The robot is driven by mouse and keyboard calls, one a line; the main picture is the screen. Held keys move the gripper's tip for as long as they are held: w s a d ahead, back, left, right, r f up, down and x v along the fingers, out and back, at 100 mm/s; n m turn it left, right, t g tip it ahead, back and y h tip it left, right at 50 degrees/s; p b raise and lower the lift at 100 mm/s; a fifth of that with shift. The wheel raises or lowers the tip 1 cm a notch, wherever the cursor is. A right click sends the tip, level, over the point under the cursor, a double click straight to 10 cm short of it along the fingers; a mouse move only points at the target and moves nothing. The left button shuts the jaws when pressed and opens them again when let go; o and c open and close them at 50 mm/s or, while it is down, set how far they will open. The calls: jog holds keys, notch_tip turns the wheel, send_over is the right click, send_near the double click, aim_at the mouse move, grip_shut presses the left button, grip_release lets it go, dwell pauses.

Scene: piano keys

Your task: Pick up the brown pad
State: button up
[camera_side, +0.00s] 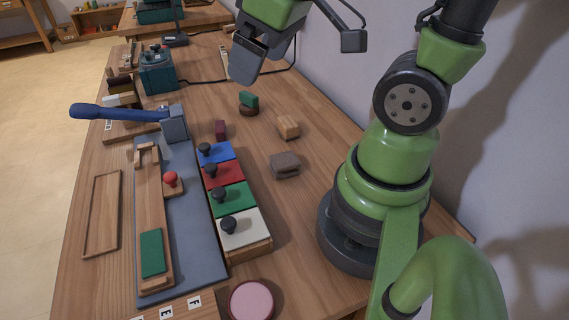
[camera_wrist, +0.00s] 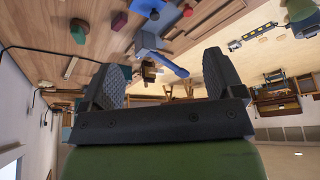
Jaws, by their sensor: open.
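A grey-brown block (camera_side: 285,165) lies on the table between the coloured keys and my arm's base. It is the most likely brown pad, but a dark brown base (camera_side: 248,110) under a green block (camera_side: 249,99) is also brown. A light wooden block (camera_side: 288,127) and a small dark red block (camera_side: 220,130) lie nearby. My gripper (camera_side: 256,65) is high above the far part of the table, apart from these blocks. In the wrist view my gripper (camera_wrist: 163,82) is open and empty, its two fingers wide apart. The grey-brown block cannot be made out there.
Blue, red, green and white keys (camera_side: 239,229) with dark knobs stand left of the grey-brown block. A blue-handled lever (camera_side: 118,113) rises beyond a grey board (camera_side: 190,220). A pink round pad (camera_side: 251,300) lies at the front. Bare table surrounds the grey-brown block.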

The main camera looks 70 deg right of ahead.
jog(key=w+d+f+n+g, duration=0.25)
jog(key=d+f+n, duration=0.25)
jog(key=f, duration=0.4)
jog(key=n+g, duration=0.2)
jog(key=n, duration=0.1)
send_over(282, 160)
notch_tip(282, 160, down, 6)
jog(key=shift+w+f, duration=0.15)
jog(key=shift+f, duration=5.15)
jog(key=c, duration=1)
